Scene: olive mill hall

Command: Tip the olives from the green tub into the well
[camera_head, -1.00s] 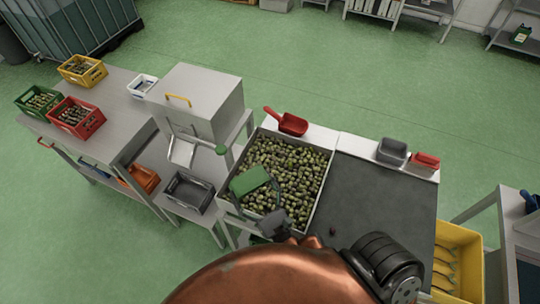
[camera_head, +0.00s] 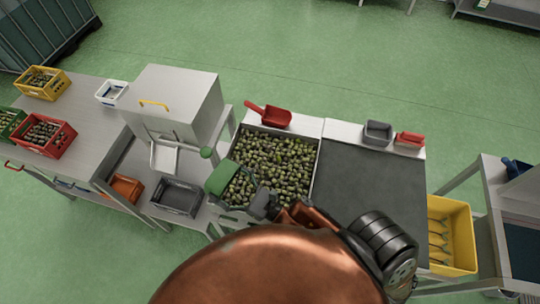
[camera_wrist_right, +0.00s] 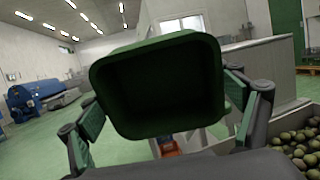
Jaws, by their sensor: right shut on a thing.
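The green tub (camera_head: 222,179) is held up over the left edge of the well (camera_head: 319,160), a square steel-sided bin full of green and dark olives. My right gripper (camera_head: 228,188) is shut on the tub, one finger on each side of it. In the right wrist view the tub (camera_wrist_right: 158,85) shows a green rim around a dark hollow. I see no olives inside, but the inside is too dark to be sure. More olives (camera_wrist_right: 300,147) show at the right of that view. My left gripper is not in view.
A steel box with a yellow handle (camera_head: 182,100) stands left of the well, with a grey crate (camera_head: 177,196) below it. A red scoop (camera_head: 270,116) lies behind the well. The dark worktop (camera_head: 367,195) to the right is clear. A yellow bin (camera_head: 451,237) stands beyond it.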

